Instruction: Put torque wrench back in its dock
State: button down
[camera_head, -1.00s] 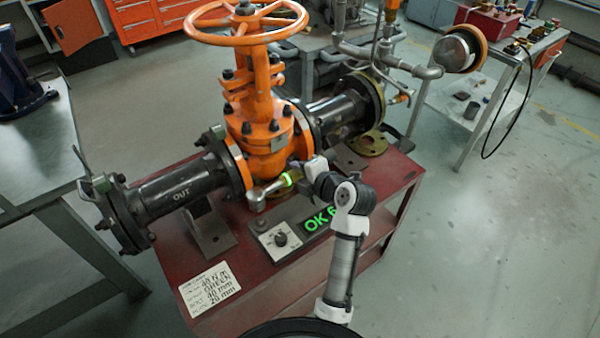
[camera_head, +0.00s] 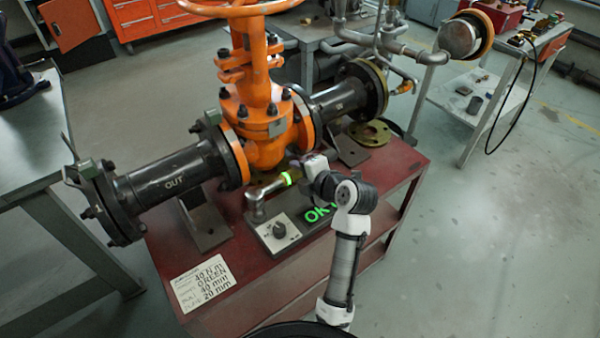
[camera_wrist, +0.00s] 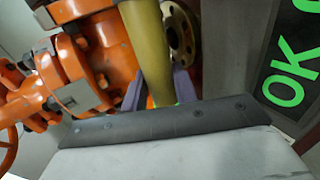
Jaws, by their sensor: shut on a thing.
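The torque wrench (camera_head: 267,188) has a silver head, a lit green ring and a yellow handle. My gripper (camera_head: 304,168) is shut on the handle, which also shows as a yellow bar (camera_wrist: 147,40) between the purple finger pads in the wrist view. The wrench lies roughly level, its head pointing left at the left end of a grey tester box (camera_head: 283,235) with a knob. The head is at or just above a short post there; I cannot tell whether they touch. I cannot make out a separate dock.
The orange gate valve (camera_head: 262,130) and black pipe (camera_head: 168,182) stand close behind the wrench on the red bench (camera_head: 255,275). A green "OK" display (camera_head: 318,214) is partly behind my arm. A loose flange (camera_head: 370,133) lies behind right.

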jog(key=shift+f+b, duration=1.5)
jog(key=shift+b, duration=0.05)
jog(key=c, duration=1.1)
grip_release()
jog(key=shift+o, duration=0.4)
jog(key=shift+f, duration=0.15)
jog(key=b+v, duration=0.2)
jog(key=v, duration=1.2)
